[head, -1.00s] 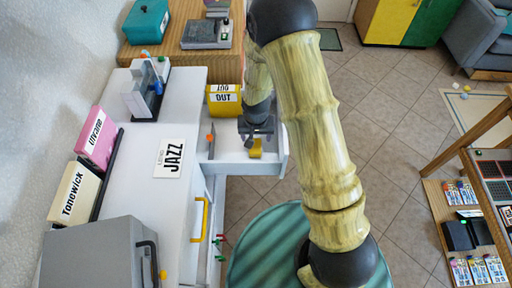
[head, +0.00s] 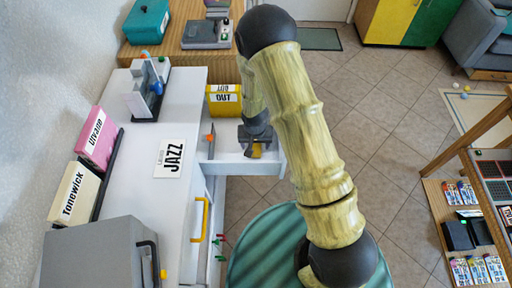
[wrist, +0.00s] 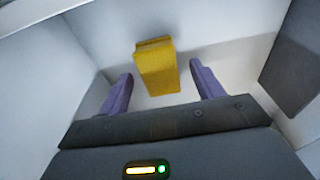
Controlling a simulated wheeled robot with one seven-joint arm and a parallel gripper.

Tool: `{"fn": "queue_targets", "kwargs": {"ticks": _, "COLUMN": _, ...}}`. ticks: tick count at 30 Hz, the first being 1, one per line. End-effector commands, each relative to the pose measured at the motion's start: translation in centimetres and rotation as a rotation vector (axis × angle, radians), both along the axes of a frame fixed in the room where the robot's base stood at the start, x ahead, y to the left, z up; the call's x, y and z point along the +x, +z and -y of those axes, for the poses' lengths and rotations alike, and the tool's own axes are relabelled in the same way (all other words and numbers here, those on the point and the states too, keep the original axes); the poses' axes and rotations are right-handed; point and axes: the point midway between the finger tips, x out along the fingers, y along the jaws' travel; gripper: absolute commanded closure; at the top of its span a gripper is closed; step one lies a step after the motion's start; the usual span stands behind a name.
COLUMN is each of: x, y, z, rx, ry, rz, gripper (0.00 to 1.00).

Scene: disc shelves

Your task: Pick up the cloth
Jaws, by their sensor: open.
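The cloth (wrist: 157,68) is a folded yellow piece in the wrist view. It lies inside a white open drawer (wrist: 222,62), near the drawer's wall. My gripper (wrist: 163,82) is open, with its two purple fingers on either side of the near part of the cloth and a gap on each side. In the head view my gripper (head: 256,146) is down in the drawer, and only a small yellow bit of the cloth (head: 257,151) shows beneath it.
A dark grey block (wrist: 292,65) is at the right of the drawer in the wrist view. The white counter (head: 140,190) carries a JAZZ card (head: 169,158). A yellow OUT box (head: 223,99) stands behind the drawer. Tiled floor lies to the right.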

Motion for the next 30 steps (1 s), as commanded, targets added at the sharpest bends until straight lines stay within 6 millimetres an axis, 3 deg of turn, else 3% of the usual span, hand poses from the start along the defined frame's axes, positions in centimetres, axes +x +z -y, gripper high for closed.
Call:
{"fn": "queue_targets", "kwargs": {"ticks": 1, "x": 0.0, "y": 0.0, "z": 0.0, "rx": 0.000, "ry": 0.000, "rz": 0.000, "gripper": 0.36}}
{"fn": "queue_targets", "kwargs": {"ticks": 8, "x": 0.0, "y": 0.0, "z": 0.0, "rx": 0.000, "ry": 0.000, "rz": 0.000, "gripper": 0.81}}
{"fn": "queue_targets", "kwargs": {"ticks": 20, "x": 0.0, "y": 0.7, "z": 0.0, "rx": 0.001, "ry": -0.001, "rz": 0.001, "gripper": 0.82}}
{"fn": "queue_targets", "kwargs": {"ticks": 30, "x": 0.1, "y": 6.3, "z": 0.0, "rx": 0.002, "ry": -0.001, "rz": 0.004, "gripper": 0.82}}
